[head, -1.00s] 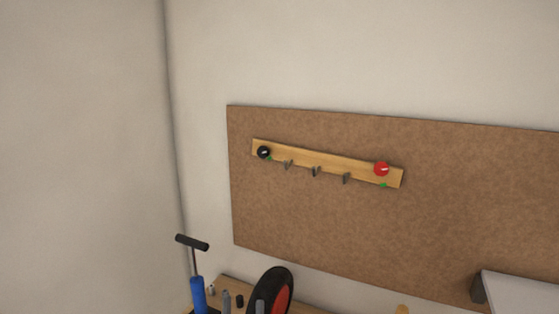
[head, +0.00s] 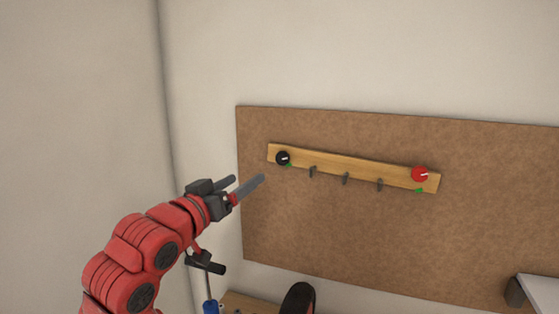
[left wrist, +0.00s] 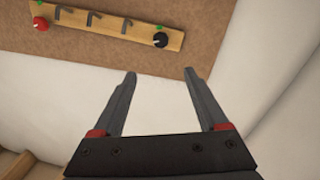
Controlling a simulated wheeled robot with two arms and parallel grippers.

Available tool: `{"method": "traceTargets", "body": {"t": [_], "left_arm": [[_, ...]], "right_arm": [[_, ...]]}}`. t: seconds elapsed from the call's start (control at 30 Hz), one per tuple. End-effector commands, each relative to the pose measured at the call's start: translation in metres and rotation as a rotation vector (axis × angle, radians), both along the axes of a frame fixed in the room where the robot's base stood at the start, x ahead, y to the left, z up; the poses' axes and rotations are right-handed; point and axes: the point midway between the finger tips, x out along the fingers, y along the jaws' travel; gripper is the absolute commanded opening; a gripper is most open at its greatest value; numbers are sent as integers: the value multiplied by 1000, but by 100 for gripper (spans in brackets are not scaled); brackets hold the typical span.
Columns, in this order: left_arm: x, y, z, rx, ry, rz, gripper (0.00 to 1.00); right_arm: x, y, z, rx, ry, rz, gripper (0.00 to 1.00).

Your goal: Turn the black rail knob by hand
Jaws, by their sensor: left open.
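The black rail knob (head: 283,158) sits at the left end of a wooden rail (head: 350,166) on the brown board. It has a white pointer mark, with a green mark just below it. In the left wrist view, which shows the rail upside down, the black knob (left wrist: 160,40) lies ahead of the fingertips, near the rail's right end. My left gripper (head: 248,184) is open and empty, below and left of the knob and apart from it. Its two fingers (left wrist: 160,74) show spread in the left wrist view. My right gripper is not in view.
A red knob (head: 420,174) is at the rail's right end, with several hooks (head: 345,178) between. Below stand a blue pump (head: 210,306) and a black wheel (head: 298,300). A grey-white object (head: 540,290) is at lower right. The wall above is clear.

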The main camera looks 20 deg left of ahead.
Motion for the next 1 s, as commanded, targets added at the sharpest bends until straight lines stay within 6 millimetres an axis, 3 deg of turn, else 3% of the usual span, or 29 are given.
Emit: {"method": "traceTargets", "body": {"t": [0.13,0.27,0.37,0.7,1.0], "left_arm": [[-3,-1,-1,31,37,8,76],[10,-4,2,32,44,7,76],[26,-8,4,33,43,6,76],[108,-20,0,31,43,7,76],[155,-27,0,31,37,7,76]], "right_arm": [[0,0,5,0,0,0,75],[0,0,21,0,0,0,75],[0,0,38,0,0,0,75],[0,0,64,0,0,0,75],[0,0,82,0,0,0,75]]}}
